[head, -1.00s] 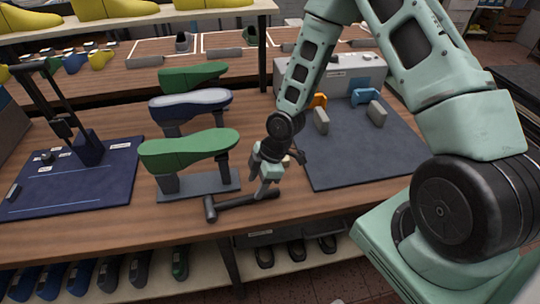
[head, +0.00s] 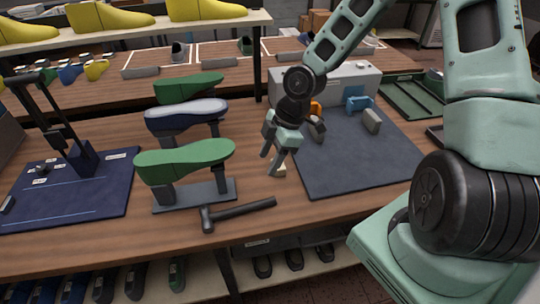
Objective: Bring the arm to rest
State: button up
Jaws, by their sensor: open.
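My gripper (head: 271,166) hangs in the air above the wooden bench, between the shoe-last stand and the dark grey mat. Its fingers point down, are apart and hold nothing. My arm reaches in from the right, with its wrist raised above the bench. A black hammer (head: 240,210) lies flat on the bench near the front edge, apart from the fingers.
Green lasts (head: 185,160) and a white-blue last (head: 186,116) stand upside down on stands left of my gripper. The dark grey mat (head: 350,165) bears orange and blue parts before a grey box (head: 325,84). A blue mat (head: 70,195) with an upright tool is at left.

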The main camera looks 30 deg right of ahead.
dwell(0.4)
jog(key=s+a+r+m+h+b, duration=0.2)
jog(key=s+a+r+m, duration=0.2)
jog(key=s, duration=0.6)
jog(key=s+a+r+m+g+h+b, duration=0.1)
jog(key=s+a+r+m+b, duration=0.2)
jog(key=s+a, duration=0.5)
jog(key=shift+s+a+r+m+h, duration=0.3)
jog(key=shift+s+r+m+h, duration=0.1)
jog(key=shift+s+r, duration=0.55)
jog(key=shift+s+f, duration=0.1)
